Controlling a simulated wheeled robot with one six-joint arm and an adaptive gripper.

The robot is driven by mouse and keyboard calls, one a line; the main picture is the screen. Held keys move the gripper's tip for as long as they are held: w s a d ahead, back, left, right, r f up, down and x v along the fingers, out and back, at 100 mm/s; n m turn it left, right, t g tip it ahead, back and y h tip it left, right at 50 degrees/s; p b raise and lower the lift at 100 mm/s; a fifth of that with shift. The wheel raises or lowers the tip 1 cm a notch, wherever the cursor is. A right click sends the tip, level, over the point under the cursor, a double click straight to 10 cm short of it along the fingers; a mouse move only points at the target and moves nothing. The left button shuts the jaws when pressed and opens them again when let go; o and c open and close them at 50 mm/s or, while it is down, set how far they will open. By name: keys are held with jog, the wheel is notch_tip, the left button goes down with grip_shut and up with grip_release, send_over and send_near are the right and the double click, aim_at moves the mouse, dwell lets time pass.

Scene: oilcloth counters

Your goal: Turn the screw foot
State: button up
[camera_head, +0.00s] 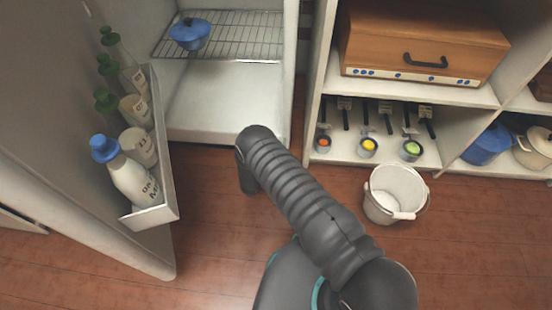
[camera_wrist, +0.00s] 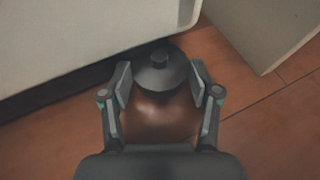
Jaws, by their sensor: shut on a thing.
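The screw foot (camera_wrist: 161,72) shows in the wrist view as a dark round disc with a short stud on top, just at the lower edge of a white cabinet body (camera_wrist: 60,45). My gripper (camera_wrist: 161,80) has a finger on each side of the disc and is shut on it. In the head view my arm reaches down toward the floor in front of the open fridge (camera_head: 225,100), and my gripper and the foot are hidden there.
The open fridge door (camera_head: 75,140) with several bottles in its rack (camera_head: 158,215) stands at left. A white bucket (camera_head: 395,190) is on the wooden floor (camera_head: 470,250) at right, before shelves (camera_head: 350,155). A blue pot (camera_head: 190,34) sits on the wire shelf.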

jog(key=m+h+b, duration=0.1)
jog(key=b, duration=0.1)
jog(key=g+h+b, duration=0.1)
jog(key=shift+w+a+f+m+b, duration=0.15)
jog(key=shift+w+f+m+b, duration=0.1)
jog(key=shift+m+b, duration=0.15)
jog(key=shift+s+r+m+h+b, duration=0.1)
jog(key=shift+r+m+h+b, duration=0.1)
jog(key=shift+m+h+b, duration=0.35)
jog(key=o, duration=1.2)
jog(key=shift+c, duration=0.2)
jog(key=shift+r, duration=0.1)
jog(key=v, duration=1.2)
jog(key=shift+r, duration=0.3)
jog(key=shift+g+y, duration=0.25)
jog(key=shift+g, duration=0.05)
